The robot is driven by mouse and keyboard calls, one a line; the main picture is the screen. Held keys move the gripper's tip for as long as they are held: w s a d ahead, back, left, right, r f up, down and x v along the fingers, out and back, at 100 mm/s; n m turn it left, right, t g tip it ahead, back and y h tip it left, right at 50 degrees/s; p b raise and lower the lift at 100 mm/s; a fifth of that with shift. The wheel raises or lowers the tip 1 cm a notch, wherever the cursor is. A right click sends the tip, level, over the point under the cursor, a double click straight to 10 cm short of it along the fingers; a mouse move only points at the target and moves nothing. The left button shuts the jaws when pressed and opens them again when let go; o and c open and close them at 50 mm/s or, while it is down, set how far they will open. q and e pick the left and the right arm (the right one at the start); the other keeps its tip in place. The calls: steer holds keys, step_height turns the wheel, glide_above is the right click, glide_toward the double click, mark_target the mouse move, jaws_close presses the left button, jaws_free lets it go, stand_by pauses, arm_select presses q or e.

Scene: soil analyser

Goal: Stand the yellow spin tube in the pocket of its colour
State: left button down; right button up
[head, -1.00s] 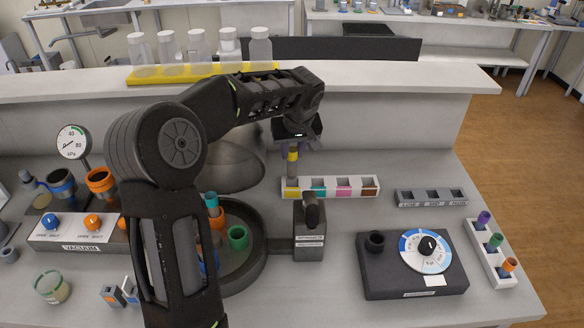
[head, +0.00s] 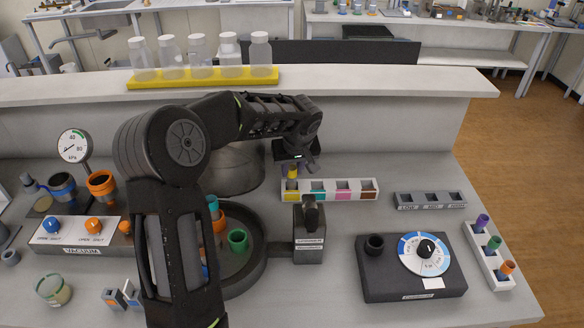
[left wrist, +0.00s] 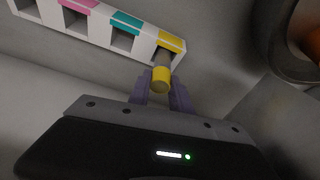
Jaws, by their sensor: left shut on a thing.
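The yellow spin tube (head: 293,172) has a yellow cap and a grey body. My left gripper (head: 303,166) is shut on it, and the tube looks roughly upright at the yellow pocket (head: 291,195), the leftmost of a white pocket rack (head: 330,197). In the left wrist view the tube (left wrist: 161,80) shows between the fingers of the left gripper (left wrist: 160,92), its grey body reaching into the opening of the yellow-marked pocket (left wrist: 171,42). How deep it sits is hidden. My right gripper is not in view.
Teal, pink and brown pockets follow to the right in the same rack. A black post block (head: 309,240) stands just in front. A dark round tray with tubes (head: 237,241) is to the left. A dial box (head: 412,270) stands at right.

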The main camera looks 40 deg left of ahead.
arm_select(q)
steer(key=shift+f, duration=0.15)
steer(key=c, duration=1.2)
jaws_free()
steer(key=shift+o, duration=0.2)
steer(key=shift+r, duration=0.4)
steer(key=b+v, duration=0.1)
steer(key=v, duration=1)
steer(key=shift+r+b, duration=0.25)
steer(key=shift+b, duration=0.05)
steer(key=shift+s+d, duration=0.1)
steer(key=shift+s, duration=0.05)
